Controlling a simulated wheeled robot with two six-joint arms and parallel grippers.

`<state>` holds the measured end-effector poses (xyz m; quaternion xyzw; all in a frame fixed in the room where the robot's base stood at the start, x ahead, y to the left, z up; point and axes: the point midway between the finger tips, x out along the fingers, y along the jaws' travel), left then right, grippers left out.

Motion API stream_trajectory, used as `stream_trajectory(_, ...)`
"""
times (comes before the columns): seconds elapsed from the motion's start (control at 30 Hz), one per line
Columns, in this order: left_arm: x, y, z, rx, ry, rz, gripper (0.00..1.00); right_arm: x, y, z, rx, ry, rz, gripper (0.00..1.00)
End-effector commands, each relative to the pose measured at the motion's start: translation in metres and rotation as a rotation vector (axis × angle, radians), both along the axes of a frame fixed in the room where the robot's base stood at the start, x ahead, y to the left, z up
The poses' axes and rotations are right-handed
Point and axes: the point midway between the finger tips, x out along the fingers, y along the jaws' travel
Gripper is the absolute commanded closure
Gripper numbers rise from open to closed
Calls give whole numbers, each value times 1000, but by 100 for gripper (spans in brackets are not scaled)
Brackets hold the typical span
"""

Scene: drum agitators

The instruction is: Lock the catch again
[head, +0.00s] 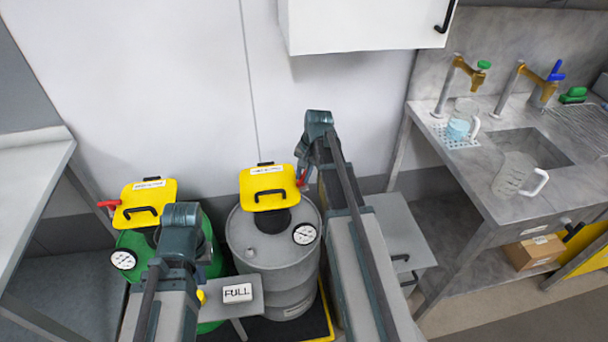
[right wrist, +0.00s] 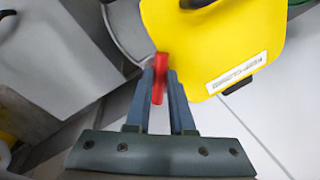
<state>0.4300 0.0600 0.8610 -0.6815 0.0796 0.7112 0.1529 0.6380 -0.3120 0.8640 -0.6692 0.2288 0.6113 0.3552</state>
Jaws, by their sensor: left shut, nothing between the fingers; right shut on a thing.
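The grey drum (head: 262,250) has a yellow plate (head: 262,185) with a black handle at its top rear; the plate also shows in the right wrist view (right wrist: 200,40). A red catch lever (right wrist: 158,82) is at the side of this plate. My right gripper (right wrist: 160,90) is shut on the red lever, its two fingers on either side. The green drum (head: 205,328) has a similar yellow plate (head: 150,190) and a red lever (head: 108,203) on its left. My left gripper (head: 180,235) is above the green drum, shut and empty, its fingertips mostly hidden by the arm.
A stand with a FULL sign (head: 237,293) is in front of the grey drum. Round gauges (head: 304,234) sit on both drums. A sink bench (head: 460,165) with jugs and taps is right; a white cabinet (head: 360,25) hangs above. A grey worktop (head: 30,170) is left.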

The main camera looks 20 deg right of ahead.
Motion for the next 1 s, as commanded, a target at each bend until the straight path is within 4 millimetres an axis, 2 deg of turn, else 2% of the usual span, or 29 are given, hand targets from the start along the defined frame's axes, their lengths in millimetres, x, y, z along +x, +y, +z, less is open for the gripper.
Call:
stream_trajectory(0.6, 0, 0, 0, 0, 0, 0, 100, 3, 5, 0, 0, 1, -579, 100)
stream_trajectory(1.0, 0, 0, 0, 0, 0, 0, 100, 5, 6, 0, 1, 0, -863, 100)
